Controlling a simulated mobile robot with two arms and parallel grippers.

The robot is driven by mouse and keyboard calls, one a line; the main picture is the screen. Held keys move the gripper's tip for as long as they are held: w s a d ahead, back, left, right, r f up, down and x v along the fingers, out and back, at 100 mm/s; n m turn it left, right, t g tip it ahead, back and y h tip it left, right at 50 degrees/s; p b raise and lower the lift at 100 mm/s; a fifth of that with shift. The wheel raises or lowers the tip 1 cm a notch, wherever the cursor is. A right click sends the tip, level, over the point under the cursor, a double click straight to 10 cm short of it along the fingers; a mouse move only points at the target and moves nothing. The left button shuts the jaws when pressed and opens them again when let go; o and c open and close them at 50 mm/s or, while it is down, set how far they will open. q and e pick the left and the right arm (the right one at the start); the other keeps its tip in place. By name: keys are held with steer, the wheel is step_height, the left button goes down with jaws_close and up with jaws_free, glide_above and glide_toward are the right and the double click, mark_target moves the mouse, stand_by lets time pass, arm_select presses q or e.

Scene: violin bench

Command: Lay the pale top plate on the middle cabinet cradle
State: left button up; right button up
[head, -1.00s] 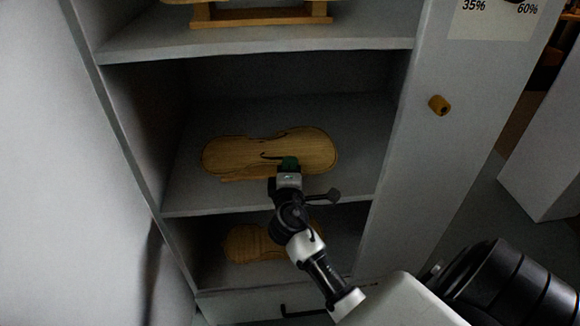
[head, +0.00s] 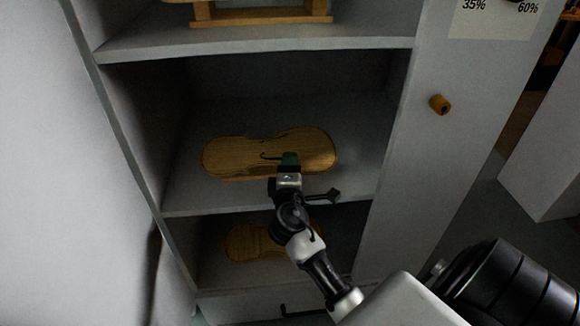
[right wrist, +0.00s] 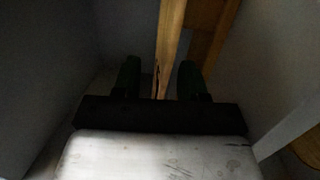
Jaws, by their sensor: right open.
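The pale top plate (head: 235,158), a violin-shaped board with f-holes, lies flat in the middle compartment of the cabinet. The middle cabinet cradle is hidden beneath it in the head view; wooden bars that look like the cradle (right wrist: 209,38) show beside the plate in the right wrist view. My right gripper (head: 290,159) is at the plate's near edge. In the right wrist view its green fingers are open, one on each side of the plate's edge (right wrist: 170,50), with gaps visible. My left gripper is not in view.
The cabinet's shelf edge (head: 200,212) runs below the plate. Another violin-shaped wooden piece (head: 247,242) lies in the lower compartment, and a wooden stand (head: 262,17) is on the shelf above. Side walls bound the compartment. A door with a knob (head: 439,104) is at right.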

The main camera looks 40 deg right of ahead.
steer(key=v, duration=0.3)
steer(key=shift+f, duration=0.1)
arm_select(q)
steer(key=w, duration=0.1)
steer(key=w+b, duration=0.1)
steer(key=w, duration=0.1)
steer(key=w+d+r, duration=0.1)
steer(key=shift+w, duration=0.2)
arm_select(e)
steer(key=v, duration=0.7)
steer(key=shift+s+a, duration=0.3)
steer(key=shift+s, duration=0.05)
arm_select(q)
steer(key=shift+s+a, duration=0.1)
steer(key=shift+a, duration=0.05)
